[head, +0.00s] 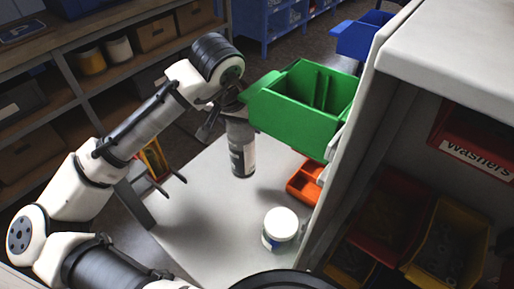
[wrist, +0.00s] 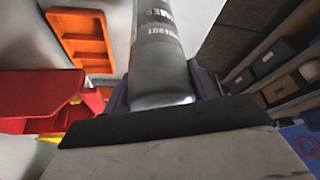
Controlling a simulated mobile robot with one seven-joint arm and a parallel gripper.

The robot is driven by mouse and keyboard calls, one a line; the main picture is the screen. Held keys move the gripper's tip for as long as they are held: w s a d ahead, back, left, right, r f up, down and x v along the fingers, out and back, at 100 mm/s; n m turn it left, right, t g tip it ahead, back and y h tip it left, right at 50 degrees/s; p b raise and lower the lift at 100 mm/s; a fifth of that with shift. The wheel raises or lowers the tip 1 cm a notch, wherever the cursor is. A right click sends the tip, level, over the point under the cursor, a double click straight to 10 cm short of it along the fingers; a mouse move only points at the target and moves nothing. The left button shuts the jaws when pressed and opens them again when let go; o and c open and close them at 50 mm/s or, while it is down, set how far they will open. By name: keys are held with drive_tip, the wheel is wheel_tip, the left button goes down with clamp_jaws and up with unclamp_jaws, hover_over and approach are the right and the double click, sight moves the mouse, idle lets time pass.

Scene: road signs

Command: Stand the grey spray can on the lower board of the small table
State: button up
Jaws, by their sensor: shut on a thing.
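The grey spray can (head: 241,150) hangs upright below my gripper (head: 230,112) in the head view, with the white board (head: 195,215) of a small table under and behind it. I cannot tell whether its base touches the board. In the wrist view the can (wrist: 160,60) runs away from the camera between the dark fingers of my gripper (wrist: 160,88), which is shut on it. Only one large white board of the table shows clearly; I cannot tell from these views whether it is the lower one.
A white jar (head: 280,229) and an orange tray (head: 302,183) stand on the board right of the can. A green bin (head: 303,100) juts out close beside my gripper. A tall shelf unit (head: 452,60) with bins bounds the right. The board's left front part is clear.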

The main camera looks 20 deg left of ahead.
drive_tip(key=shift+f+p, duration=0.45)
drive_tip(key=shift+f, duration=2.9)
drive_tip(key=shift+f, duration=0.2)
drive_tip(key=o, duration=1.6)
drive_tip(key=shift+o, duration=0.2)
drive_tip(key=shift+r, duration=0.15)
